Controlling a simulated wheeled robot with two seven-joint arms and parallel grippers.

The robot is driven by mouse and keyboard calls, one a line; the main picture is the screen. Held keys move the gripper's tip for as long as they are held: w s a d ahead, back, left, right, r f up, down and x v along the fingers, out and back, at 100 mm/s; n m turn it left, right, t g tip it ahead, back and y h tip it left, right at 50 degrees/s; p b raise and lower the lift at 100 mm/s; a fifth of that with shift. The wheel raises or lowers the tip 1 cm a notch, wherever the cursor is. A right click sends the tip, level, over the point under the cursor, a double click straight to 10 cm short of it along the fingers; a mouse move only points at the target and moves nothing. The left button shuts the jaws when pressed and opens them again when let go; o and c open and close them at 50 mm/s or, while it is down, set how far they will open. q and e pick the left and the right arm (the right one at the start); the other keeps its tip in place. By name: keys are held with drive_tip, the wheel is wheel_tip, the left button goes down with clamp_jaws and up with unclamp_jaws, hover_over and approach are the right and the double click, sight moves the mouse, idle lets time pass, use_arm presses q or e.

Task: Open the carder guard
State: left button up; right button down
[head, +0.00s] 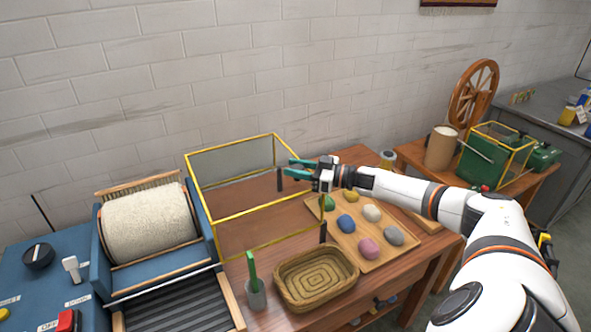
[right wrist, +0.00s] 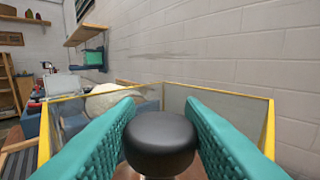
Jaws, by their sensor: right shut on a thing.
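The carder guard (head: 229,244) is a clear box with a yellow frame. It stands to the right of the carder's drum (head: 150,222), over the wooden table, and the cream wool on the drum is uncovered. My right gripper (head: 288,173) is at the guard's right side, its teal fingers shut on a dark knob (head: 280,181). In the right wrist view the round black knob (right wrist: 160,143) sits between both fingers, with the guard's yellow frame (right wrist: 270,130) behind. A second dark post (head: 323,231) shows at the guard's near right corner. My left gripper is not in view.
A woven basket (head: 318,300) and a grey cup (head: 256,296) with a green-handled tool stand in front of the guard. A wooden board (head: 385,258) with several coloured wool balls lies under my right arm. A blue control panel (head: 40,262) is at left; the brick wall is behind.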

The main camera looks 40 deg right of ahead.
drive_tip(key=c, duration=1)
unclamp_jaws()
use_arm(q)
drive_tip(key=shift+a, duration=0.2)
use_arm(e)
drive_tip(key=shift+o, duration=0.2)
drive_tip(key=shift+s+d+f, duration=0.15)
drive_tip(key=shift+s+d, duration=0.15)
drive_tip(key=shift+s, duration=0.15)
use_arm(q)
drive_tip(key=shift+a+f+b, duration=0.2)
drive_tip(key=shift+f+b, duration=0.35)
use_arm(e)
drive_tip(key=v, duration=1.1)
